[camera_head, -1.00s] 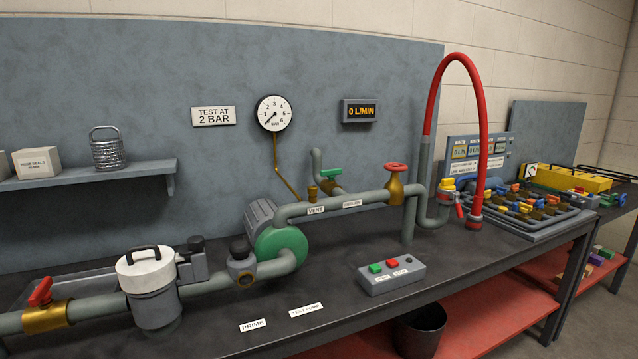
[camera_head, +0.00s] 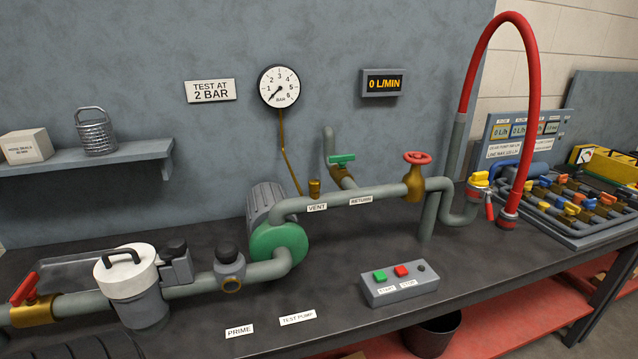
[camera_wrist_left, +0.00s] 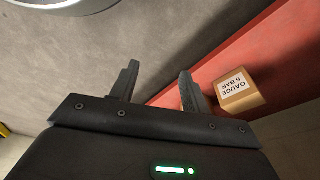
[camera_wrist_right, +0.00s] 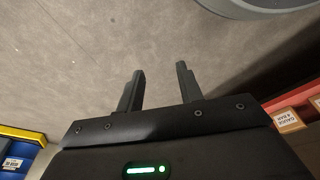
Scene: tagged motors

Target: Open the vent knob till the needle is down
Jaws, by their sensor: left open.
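The vent knob (camera_head: 315,188) is a small brass fitting on top of the grey pipe, just above the VENT label (camera_head: 317,207). The round white pressure gauge (camera_head: 279,87) is on the grey back panel, and a thin brass tube runs down from it. Its needle points to the lower left, near the low end of the scale. My left gripper (camera_wrist_left: 158,82) is open and empty in the left wrist view. My right gripper (camera_wrist_right: 160,82) is open and empty in the right wrist view. Neither gripper shows in the head view.
A green-handled valve (camera_head: 341,160) stands right behind the vent knob, and a red handwheel valve (camera_head: 417,158) is to its right. The green pump (camera_head: 280,245) is at left. A control box (camera_head: 400,287) sits on the dark bench (camera_head: 330,335). The flow display (camera_head: 384,83) reads 0 L/MIN.

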